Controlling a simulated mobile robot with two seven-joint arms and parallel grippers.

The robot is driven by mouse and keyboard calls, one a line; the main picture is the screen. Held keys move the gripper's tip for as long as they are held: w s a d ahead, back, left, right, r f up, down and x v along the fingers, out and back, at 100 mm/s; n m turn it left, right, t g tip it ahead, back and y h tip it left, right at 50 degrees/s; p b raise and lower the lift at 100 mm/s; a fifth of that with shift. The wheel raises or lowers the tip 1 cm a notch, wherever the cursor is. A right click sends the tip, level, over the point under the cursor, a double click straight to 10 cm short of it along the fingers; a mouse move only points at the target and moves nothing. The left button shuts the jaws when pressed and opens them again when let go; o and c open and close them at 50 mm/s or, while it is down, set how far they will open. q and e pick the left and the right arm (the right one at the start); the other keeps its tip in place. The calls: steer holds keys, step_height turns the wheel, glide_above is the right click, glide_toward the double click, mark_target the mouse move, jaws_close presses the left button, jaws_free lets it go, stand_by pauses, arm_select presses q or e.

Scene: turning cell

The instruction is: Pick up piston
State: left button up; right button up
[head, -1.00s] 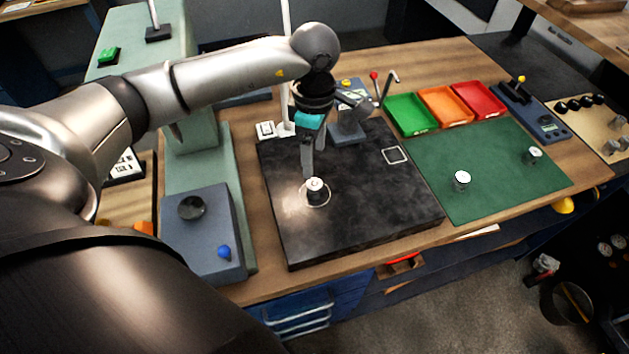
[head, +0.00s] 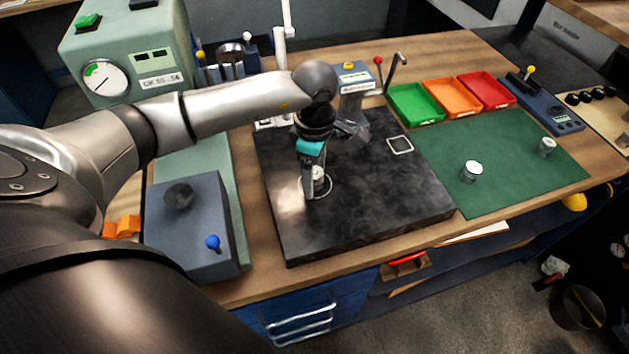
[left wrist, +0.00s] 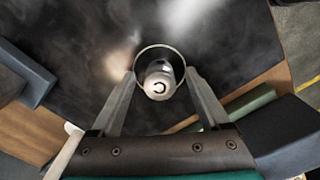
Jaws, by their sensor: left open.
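A small silvery metal piston (head: 320,174) stands on the black stone plate (head: 375,205), within a thin circle marked on it. My left gripper (head: 308,190) points down at it and partly hides it in the head view. In the left wrist view the piston (left wrist: 159,84) shows its round end with a dark ring mark. The open fingers of my left gripper (left wrist: 160,76) lie to either side of it, with a gap visible on both sides. Two similar metal pieces, one nearer (head: 472,171) and one farther right (head: 546,147), stand on the green mat (head: 505,180). My right gripper is not in view.
Green (head: 416,103), orange (head: 454,98) and red (head: 486,91) trays line the back of the mat. A grey-blue box with knobs (head: 190,235) and a green machine with a dial (head: 125,60) stand left.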

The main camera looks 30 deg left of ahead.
arm_select(q)
jaws_close()
stand_by(0.6)
